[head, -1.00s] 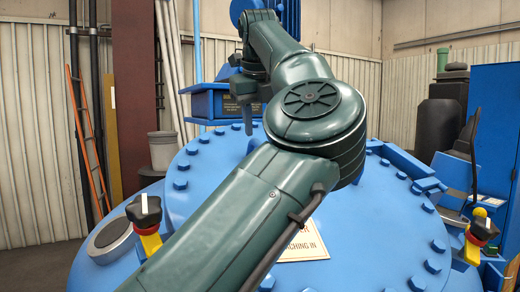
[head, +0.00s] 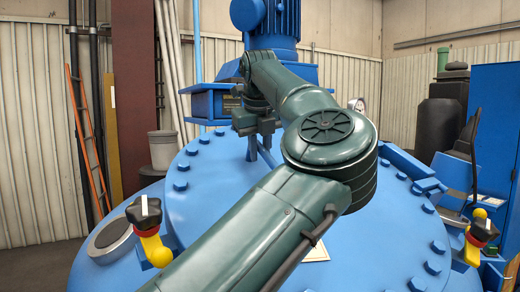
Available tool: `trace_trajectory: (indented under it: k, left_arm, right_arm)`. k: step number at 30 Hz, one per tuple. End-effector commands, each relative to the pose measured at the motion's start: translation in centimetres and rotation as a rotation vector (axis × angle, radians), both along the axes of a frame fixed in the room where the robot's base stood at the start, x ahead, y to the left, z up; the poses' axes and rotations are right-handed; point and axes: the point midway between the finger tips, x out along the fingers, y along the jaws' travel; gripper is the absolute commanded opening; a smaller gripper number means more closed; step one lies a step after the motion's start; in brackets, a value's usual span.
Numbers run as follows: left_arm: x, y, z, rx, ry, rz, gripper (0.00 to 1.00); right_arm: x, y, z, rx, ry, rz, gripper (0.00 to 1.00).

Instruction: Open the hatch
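The large round blue hatch cover (head: 215,185), with bolts around its rim, fills the middle of the head view and looks closed. My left arm crosses in front of it and hides much of its centre. My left gripper (head: 258,138) points down over the back part of the cover, beside a blue upright bar. Its fingers are small and dark, and I cannot tell how far apart they are or whether they touch the bar. A black knob on a yellow stem (head: 155,250) stands at the left, and a similar one (head: 472,248) at the right. My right gripper is out of view.
A blue motor (head: 275,22) and a blue box (head: 208,104) stand behind the cover. An orange ladder (head: 88,145) and a grey bucket (head: 163,150) are at the left. A blue cabinet (head: 497,100) and a dark tank (head: 440,122) are at the right.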

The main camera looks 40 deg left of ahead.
Motion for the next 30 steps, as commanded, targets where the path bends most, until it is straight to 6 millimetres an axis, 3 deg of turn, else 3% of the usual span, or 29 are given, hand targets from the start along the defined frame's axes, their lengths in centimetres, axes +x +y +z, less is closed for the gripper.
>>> trace_trajectory:
  k: [7,19,30]
  left_arm:
    - [0.0,0.0,0.0,0.000,0.000,0.000,0.00]
    - [0.1,-0.2,0.5,0.000,-0.003,-0.002,0.00]
    - [0.8,-3.6,8.4,0.006,-0.013,-0.006,0.00]
  right_arm:
    - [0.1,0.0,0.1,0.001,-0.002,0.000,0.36]
    - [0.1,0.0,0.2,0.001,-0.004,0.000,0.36]
    - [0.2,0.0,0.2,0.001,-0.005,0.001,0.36]
